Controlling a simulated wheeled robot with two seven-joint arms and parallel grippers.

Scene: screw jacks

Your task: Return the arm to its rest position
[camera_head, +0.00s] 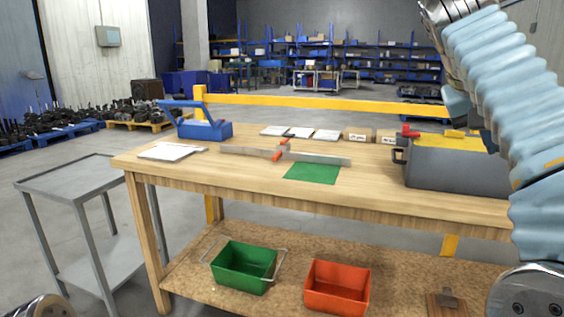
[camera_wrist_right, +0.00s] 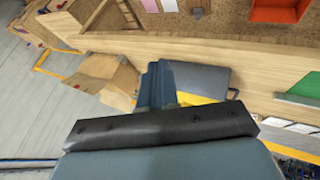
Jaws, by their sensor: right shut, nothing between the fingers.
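My right arm, in a light blue ribbed sleeve (camera_head: 500,75), rises along the right edge of the head view, above and in front of the bench's right end. My right gripper (camera_wrist_right: 155,85) shows in the right wrist view as blue-grey fingers beyond a black bar. The fingers are together and hold nothing. They overlap the grey toolbox in that view; the gap between them cannot be judged. In the head view the gripper is mostly hidden behind the sleeve. My left gripper is out of view; only a round metal arm part shows at bottom left.
The wooden bench (camera_head: 390,196) carries the grey toolbox (camera_head: 445,168), a blue screw jack (camera_head: 205,130), a metal bar with red parts (camera_head: 320,158) and a green mat (camera_head: 312,173). Green (camera_head: 243,268) and orange (camera_head: 337,288) bins sit below. A grey cart (camera_head: 75,178) stands left.

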